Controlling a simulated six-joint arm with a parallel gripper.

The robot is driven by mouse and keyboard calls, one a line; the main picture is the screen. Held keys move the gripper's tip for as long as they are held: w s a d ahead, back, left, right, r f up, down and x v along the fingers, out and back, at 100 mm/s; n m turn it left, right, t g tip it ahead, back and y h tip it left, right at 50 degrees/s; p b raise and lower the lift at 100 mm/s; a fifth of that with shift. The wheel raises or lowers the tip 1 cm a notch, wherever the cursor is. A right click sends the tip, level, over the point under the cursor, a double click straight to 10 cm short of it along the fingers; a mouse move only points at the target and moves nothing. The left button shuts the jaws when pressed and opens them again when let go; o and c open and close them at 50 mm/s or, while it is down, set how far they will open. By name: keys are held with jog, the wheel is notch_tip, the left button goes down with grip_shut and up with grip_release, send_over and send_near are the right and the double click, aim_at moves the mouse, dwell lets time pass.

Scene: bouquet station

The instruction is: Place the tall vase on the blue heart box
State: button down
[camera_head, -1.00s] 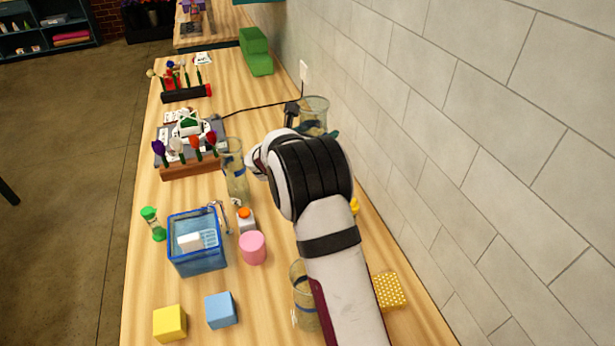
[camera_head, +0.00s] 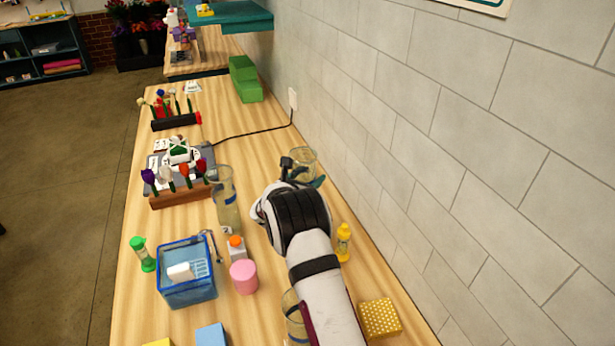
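A tall clear glass vase (camera_head: 228,205) with blue bands stands upright on the table, left of my arm. My gripper (camera_head: 302,172) is at the far end of my arm, near the wall side. It appears shut on another clear glass vase (camera_head: 303,158), one dark finger showing on its left; the vase's lower part is hidden. A plain-looking blue box (camera_head: 210,337) is cut off by the bottom edge of the picture; I cannot make out a heart on it. A third glass vessel (camera_head: 293,315) stands partly behind my arm.
A blue clear-walled bin (camera_head: 190,290), a pink cylinder (camera_head: 243,277) and an orange-topped white item (camera_head: 236,246) stand near the tall vase. A yellow bottle (camera_head: 343,243) and a yellow dotted box (camera_head: 380,318) are right of my arm. Flower racks (camera_head: 180,190) stand farther back.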

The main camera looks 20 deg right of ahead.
grip_release()
jog(key=shift+r, duration=0.1)
jog(key=v, duration=1.2)
jog(key=s+d+r+m+g, duration=0.3)
jog(key=s+m+g, duration=0.2)
jog(key=s+m, duration=0.55)
jog(key=s+d+r+m+g, duration=0.35)
jog(key=s+m, duration=0.45)
jog(key=s, duration=0.5)
jog(key=s+a+f+m+g+y, duration=0.2)
jog(key=s+a+m+y, duration=0.9)
jog(key=s+a+m, duration=0.3)
jog(key=s+a, duration=0.3)
jog(key=s, duration=0.2)
jog(key=shift+y, duration=0.4)
